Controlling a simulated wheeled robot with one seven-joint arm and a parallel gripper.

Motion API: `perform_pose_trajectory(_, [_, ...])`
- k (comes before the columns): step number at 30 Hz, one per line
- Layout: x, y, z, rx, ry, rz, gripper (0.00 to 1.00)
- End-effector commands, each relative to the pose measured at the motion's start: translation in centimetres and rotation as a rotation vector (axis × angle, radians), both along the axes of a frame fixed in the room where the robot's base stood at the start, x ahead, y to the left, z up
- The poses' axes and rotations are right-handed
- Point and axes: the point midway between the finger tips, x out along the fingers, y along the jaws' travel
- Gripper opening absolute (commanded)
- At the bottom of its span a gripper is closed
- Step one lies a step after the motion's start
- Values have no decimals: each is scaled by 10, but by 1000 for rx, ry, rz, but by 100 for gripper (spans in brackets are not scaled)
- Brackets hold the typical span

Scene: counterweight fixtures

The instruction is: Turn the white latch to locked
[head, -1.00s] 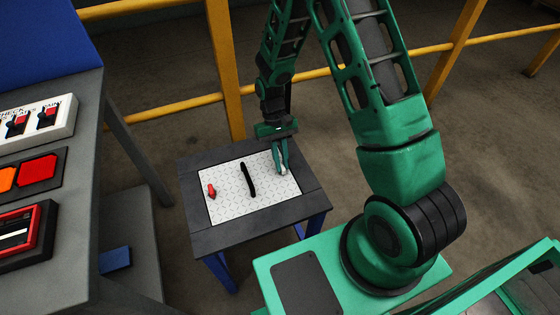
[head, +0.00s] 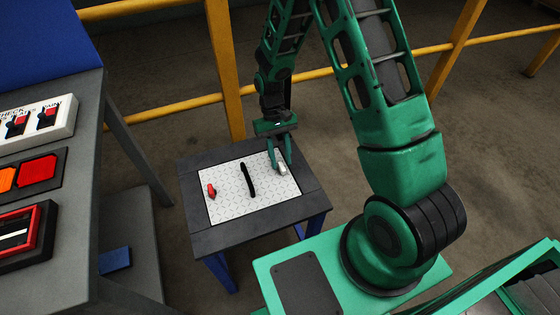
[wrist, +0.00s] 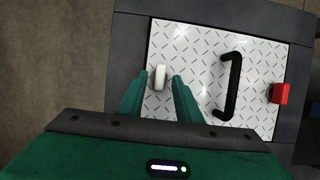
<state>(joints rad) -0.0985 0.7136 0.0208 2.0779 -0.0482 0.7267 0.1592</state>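The white latch (wrist: 160,77) is a small rounded handle on the bright diamond-plate panel (head: 230,207). In the wrist view it points away from my gripper, lengthwise between the two fingertips, with a gap on each side. In the head view the latch (head: 283,169) sits near the panel's right end, partly behind a finger. My gripper (head: 281,163) is over it, pointing down, with its green fingers apart. The wrist view shows nothing gripped. Whether the fingertips are level with the latch or above it is hard to tell.
A black bar handle (head: 248,180) stands mid-panel, and a red knob (head: 211,190) is at its left end. The panel lies on a dark table (head: 208,238). Yellow railings (head: 226,70) run behind. A grey console (head: 75,200) with switches stands at the left.

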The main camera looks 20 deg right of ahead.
Motion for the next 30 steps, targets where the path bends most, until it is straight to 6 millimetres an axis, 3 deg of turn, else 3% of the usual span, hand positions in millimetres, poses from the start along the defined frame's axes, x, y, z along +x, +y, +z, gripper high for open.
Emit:
perform_pose_trajectory(6, [15, 0, 33, 1, -4, 0, 31])
perform_pose_trajectory(12, [22, 0, 51, 0, -1, 0, 31])
perform_pose_trajectory(30, [24, 0, 55, 0, -1, 0, 31])
